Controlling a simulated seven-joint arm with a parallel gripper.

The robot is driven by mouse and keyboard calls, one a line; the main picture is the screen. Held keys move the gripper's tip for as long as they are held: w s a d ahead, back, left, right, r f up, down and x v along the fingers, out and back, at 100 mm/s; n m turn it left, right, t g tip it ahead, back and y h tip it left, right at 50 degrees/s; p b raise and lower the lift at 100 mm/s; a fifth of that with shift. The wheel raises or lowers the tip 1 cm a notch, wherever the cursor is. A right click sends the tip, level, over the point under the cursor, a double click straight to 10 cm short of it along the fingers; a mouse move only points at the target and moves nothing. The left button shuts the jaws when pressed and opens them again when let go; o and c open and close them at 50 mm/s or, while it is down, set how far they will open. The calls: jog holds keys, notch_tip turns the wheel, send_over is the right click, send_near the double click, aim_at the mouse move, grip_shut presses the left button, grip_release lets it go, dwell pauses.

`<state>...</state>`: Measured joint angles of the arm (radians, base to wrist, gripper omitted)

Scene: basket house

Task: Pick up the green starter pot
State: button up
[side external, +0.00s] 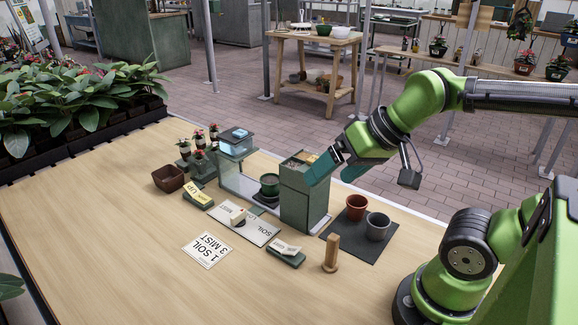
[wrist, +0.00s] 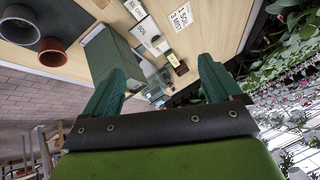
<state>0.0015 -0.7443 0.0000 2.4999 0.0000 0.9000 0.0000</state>
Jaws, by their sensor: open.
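The dark green starter pot (side external: 269,185) stands upright in the opening of the bench station, left of the station's tall green box (side external: 298,196) in the side external view. I cannot make it out clearly in the wrist view. My gripper (side external: 338,170) is open and empty, raised above the table behind and to the right of the green box. Its two teal fingers are spread in the wrist view (wrist: 162,80), with the station partly between them. My gripper is apart from the green pot, and the green box lies between them in the side external view.
A terracotta pot (side external: 356,208) and a grey pot (side external: 377,227) stand on a dark mat (side external: 349,237). A wooden peg (side external: 331,254), a sign card (side external: 207,249) and a brown square pot (side external: 169,178) are on the table. The front left tabletop (side external: 100,240) is clear.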

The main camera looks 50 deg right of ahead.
jog(key=w+f+g, duration=0.1)
jog(key=w, duration=0.1)
jog(key=n+g+h, duration=0.1)
jog(key=g+h, duration=0.1)
jog(key=g, duration=0.4)
send_over(269, 180)
notch_tip(269, 180, down, 12)
jog(key=shift+w+r, duration=0.15)
jog(key=shift+r, duration=0.05)
jog(key=shift+f, duration=2.9)
jog(key=c, duration=1.4)
jog(key=shift+r, duration=0.1)
